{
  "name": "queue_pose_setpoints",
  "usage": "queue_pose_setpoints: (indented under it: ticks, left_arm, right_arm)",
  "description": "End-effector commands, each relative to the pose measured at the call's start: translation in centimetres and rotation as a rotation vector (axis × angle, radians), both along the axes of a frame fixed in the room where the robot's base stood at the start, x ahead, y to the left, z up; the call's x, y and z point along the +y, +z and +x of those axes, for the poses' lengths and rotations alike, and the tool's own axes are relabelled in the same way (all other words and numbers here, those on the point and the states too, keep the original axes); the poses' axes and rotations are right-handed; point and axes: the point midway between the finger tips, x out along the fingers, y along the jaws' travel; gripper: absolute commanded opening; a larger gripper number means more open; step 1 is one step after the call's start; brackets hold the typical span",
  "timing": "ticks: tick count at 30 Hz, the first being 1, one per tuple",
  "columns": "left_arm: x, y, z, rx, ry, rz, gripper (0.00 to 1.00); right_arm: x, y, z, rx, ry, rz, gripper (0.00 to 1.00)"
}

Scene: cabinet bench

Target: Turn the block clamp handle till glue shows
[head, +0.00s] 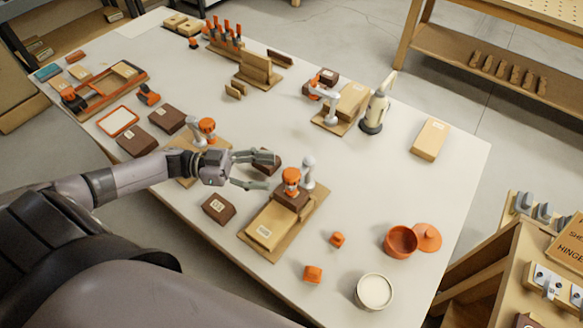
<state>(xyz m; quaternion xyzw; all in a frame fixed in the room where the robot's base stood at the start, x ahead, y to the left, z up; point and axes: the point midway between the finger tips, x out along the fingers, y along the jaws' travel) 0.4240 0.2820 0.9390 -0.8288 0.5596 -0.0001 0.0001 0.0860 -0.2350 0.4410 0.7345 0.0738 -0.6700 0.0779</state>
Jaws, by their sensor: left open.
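A block clamp with an orange knob-like handle (291,177) and a light grey arm (308,172) stands on a wooden board (253,241) at the front middle of the table. Under the handle is a dark brown block (291,198), with a pale labelled wood block (264,233) in front. No glue can be made out at the joint. My left gripper (268,171) is open, just left of the handle, its fingers pointing right towards it and apart from it. A dark block (269,166) lies partly hidden behind the fingers. My right gripper is not in view.
Similar clamps stand behind my left wrist (207,127) and at the back (322,86). A loose dark block (218,208) lies below the gripper. The table's middle right is clear.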

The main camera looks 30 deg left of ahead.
Motion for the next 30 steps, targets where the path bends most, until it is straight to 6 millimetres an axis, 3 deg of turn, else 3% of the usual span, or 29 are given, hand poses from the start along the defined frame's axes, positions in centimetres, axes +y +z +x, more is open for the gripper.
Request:
queue_pose_setpoints:
  ticks: [6,12,23,30]
  left_arm:
    - [-4.1,0.4,1.7,-0.002,-0.001,-0.003,0.55]
    - [-6.1,0.2,2.5,0.0,-0.001,-0.001,0.55]
    - [-6.6,0.0,2.6,0.001,-0.001,0.0,0.55]
    - [-6.6,0.0,2.6,0.001,-0.001,0.0,0.4]
  right_arm:
    - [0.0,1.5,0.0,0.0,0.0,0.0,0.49]
    - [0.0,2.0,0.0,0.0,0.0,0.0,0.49]
    - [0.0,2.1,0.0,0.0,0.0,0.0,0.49]
    - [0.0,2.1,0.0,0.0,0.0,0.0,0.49]
